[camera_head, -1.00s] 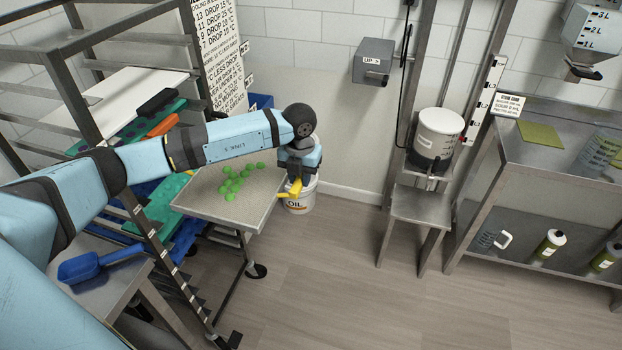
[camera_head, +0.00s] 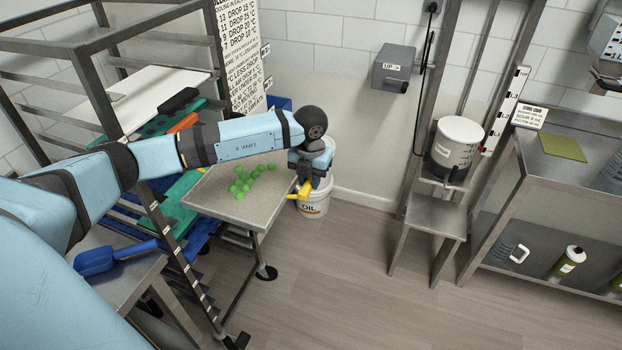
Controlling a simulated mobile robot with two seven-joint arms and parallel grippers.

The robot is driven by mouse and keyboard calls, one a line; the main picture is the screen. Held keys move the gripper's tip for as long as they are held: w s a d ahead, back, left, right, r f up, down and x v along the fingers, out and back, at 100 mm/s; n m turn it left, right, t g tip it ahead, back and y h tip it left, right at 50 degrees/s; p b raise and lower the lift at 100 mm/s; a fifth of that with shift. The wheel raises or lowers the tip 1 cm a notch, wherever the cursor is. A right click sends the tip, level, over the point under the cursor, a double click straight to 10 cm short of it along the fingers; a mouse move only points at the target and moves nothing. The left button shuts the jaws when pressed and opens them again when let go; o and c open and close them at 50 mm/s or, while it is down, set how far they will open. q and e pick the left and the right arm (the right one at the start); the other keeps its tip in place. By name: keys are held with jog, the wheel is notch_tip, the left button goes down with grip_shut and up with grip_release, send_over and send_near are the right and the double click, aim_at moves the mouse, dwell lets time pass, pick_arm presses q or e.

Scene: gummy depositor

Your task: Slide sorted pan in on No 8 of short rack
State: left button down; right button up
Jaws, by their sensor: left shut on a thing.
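The pan (camera_head: 222,210) is a flat grey tray with several green gummies (camera_head: 242,184) grouped on it. It sticks out of the right side of the short rack (camera_head: 183,268), at its lower levels; its left end is hidden behind the rack post and my arm. My left gripper (camera_head: 303,193), with yellow fingers, is shut on the pan's far right edge. My left arm passes over the pan. I cannot read the rack's level numbers. My right gripper is not in view.
A white oil bucket (camera_head: 315,205) stands on the floor behind the gripper. Blue and green trays (camera_head: 178,203) fill nearby rack levels. A blue scoop (camera_head: 100,259) lies on a steel table at left. Floor in the middle is clear.

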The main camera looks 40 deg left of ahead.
aim_at(291, 173)
pick_arm(q)
jog(key=shift+s+a+r, duration=0.1)
jog(key=shift+s+a, duration=0.1)
jog(key=shift+a, duration=0.6)
jog(key=shift+s+a+f, duration=0.1)
jog(key=shift+s+a, duration=0.05)
jog(key=shift+a, duration=0.7)
jog(key=shift+s+a+r, duration=0.1)
jog(key=shift+s+a, duration=0.1)
jog(key=shift+a, duration=0.6)
jog(key=shift+a+b, duration=0.1)
jog(key=shift+b, duration=0.2)
